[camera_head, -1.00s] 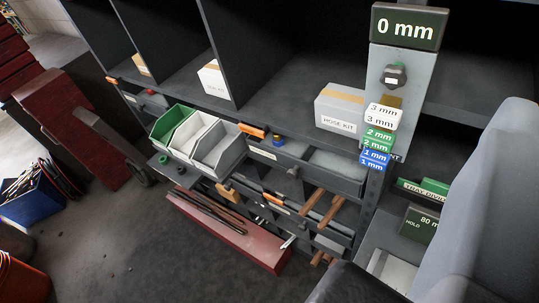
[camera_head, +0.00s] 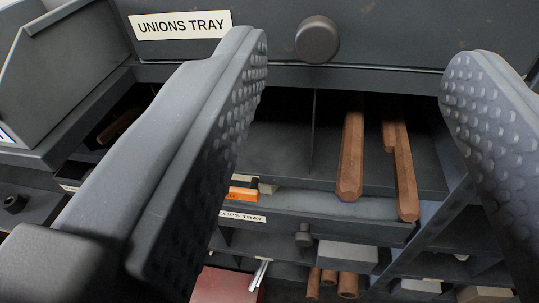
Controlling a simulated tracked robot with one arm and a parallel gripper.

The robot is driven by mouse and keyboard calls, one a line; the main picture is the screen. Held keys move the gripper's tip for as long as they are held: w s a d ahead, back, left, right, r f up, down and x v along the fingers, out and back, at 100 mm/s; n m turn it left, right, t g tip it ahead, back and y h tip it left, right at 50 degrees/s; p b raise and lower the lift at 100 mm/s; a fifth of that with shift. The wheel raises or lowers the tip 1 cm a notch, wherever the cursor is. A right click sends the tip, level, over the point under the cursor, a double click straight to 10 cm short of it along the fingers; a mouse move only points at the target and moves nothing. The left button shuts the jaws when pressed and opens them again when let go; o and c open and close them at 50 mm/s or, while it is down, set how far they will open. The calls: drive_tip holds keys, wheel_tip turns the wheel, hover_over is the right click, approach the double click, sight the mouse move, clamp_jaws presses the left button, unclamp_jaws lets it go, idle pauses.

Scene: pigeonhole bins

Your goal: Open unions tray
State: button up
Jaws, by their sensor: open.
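The unions tray (camera_head: 420,38) is a dark grey drawer front across the top of the view, with a white label reading UNIONS TRAY at its upper left. Its round dark knob (camera_head: 317,39) sticks out right of the label. The tray looks shut, though its upper part is out of the picture. My gripper (camera_head: 362,75) is open and empty, its two grey dimpled fingers wide apart. The knob appears between the fingertips, nearer the left one. I cannot tell how far the fingertips are from the tray front.
A grey bin (camera_head: 65,80) stands at the left. A red box (camera_head: 228,286) lies low down.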

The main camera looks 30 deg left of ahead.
sight(316, 43)
wheel_tip(316, 43, down, 4)
drive_tip(key=s+a, duration=0.1)
drive_tip(key=s, duration=0.1)
drive_tip(key=shift+n+t, duration=0.3)
drive_tip(key=b+x, duration=0.3)
drive_tip(key=x, duration=1)
drive_tip(key=shift+w+a+f, duration=0.1)
drive_tip(key=shift+w+a, duration=0.05)
drive_tip(key=shift+w, duration=0.15)
